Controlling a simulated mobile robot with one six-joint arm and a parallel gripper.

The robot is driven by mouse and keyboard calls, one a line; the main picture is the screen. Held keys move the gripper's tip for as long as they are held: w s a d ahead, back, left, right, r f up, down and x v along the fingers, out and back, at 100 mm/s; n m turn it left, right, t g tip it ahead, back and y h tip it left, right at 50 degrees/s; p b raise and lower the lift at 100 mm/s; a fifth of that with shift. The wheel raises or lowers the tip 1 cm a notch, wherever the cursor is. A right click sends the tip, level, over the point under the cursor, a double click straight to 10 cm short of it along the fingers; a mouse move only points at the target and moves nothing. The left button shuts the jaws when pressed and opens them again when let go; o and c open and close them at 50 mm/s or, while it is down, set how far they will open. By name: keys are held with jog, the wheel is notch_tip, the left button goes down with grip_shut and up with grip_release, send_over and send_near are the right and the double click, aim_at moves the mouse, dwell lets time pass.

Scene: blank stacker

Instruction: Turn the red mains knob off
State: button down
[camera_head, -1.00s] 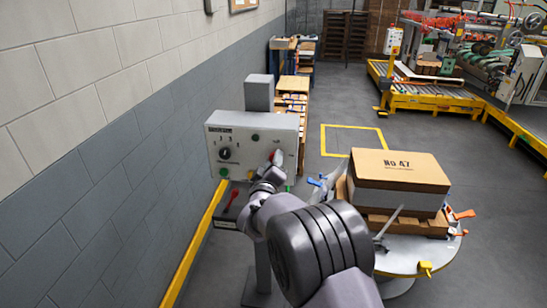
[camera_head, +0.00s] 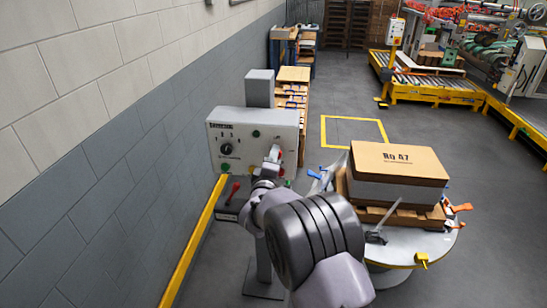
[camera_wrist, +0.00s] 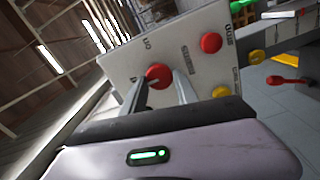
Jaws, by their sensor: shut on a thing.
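The grey control panel (camera_head: 232,147) stands on a post beside the wall, with a black dial (camera_head: 226,149) on its left part. My gripper (camera_head: 274,157) is at the right part of its front face. In the wrist view, the red mains knob (camera_wrist: 158,75) sits between the two fingers of my gripper (camera_wrist: 161,84), which are shut on it. My gripper hides most of the knob in the head view. The knob's exact angle is hard to read. Another red button (camera_wrist: 211,42) and a yellow button (camera_wrist: 221,91) are beside it on the panel, clear of the fingers.
A red-handled lever (camera_head: 232,191) is on a dark box below the panel. A carton (camera_head: 398,163) rests on a round table (camera_head: 400,247) to the right of my arm. The wall (camera_head: 110,140) is close on the left. Floor inside a yellow outline (camera_head: 354,131) is clear.

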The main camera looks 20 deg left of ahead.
dwell(0.3)
jog(key=c, duration=0.9)
grip_release()
jog(key=shift+c, duration=0.2)
jog(key=v, duration=1.7)
jog(key=shift+s+p, duration=0.25)
jog(key=shift+p, duration=0.2)
